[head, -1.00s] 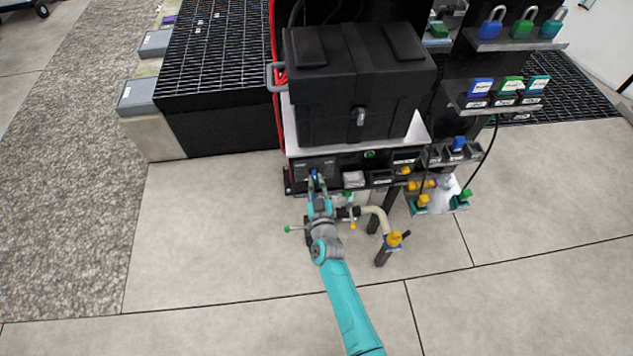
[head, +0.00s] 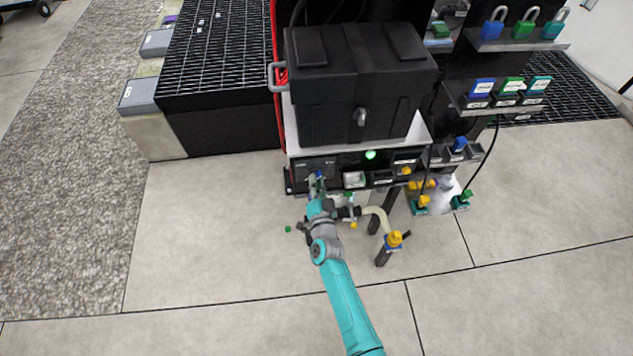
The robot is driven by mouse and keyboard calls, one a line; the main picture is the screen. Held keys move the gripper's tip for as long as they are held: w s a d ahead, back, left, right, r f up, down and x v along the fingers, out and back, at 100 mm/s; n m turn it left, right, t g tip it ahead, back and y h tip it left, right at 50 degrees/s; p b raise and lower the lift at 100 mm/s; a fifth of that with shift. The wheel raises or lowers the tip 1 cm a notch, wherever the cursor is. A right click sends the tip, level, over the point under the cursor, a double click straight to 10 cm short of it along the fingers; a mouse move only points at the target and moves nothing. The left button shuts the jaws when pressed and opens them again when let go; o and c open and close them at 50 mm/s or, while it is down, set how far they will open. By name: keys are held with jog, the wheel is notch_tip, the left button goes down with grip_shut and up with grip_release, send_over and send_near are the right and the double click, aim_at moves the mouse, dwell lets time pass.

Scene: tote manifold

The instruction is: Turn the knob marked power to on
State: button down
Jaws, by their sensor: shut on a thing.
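The control panel (head: 298,172) is a dark strip under the black tote, with small labels too small to read. A small blue knob (head: 319,174) sits at its left part, mostly hidden by my gripper. My gripper (head: 317,181) reaches the panel from below and is shut on this knob. The knob's marking and its pointer cannot be made out. A round green lamp (head: 370,155) to the right on the panel glows brightly.
A black tote (head: 345,95) stands on the shelf above the panel. Yellow and green valve fittings and a pale hose (head: 380,215) are right of my arm. Coloured padlocks (head: 492,24) stand on a ledge at the upper right.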

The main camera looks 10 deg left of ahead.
jog(key=shift+m, duration=0.7)
jog(key=c, duration=1.1)
grip_release()
jog(key=shift+c, duration=0.2)
jog(key=shift+s, duration=0.1)
jog(key=v, duration=1.1)
jog(key=shift+s, duration=0.35)
jog(key=shift+d, duration=0.15)
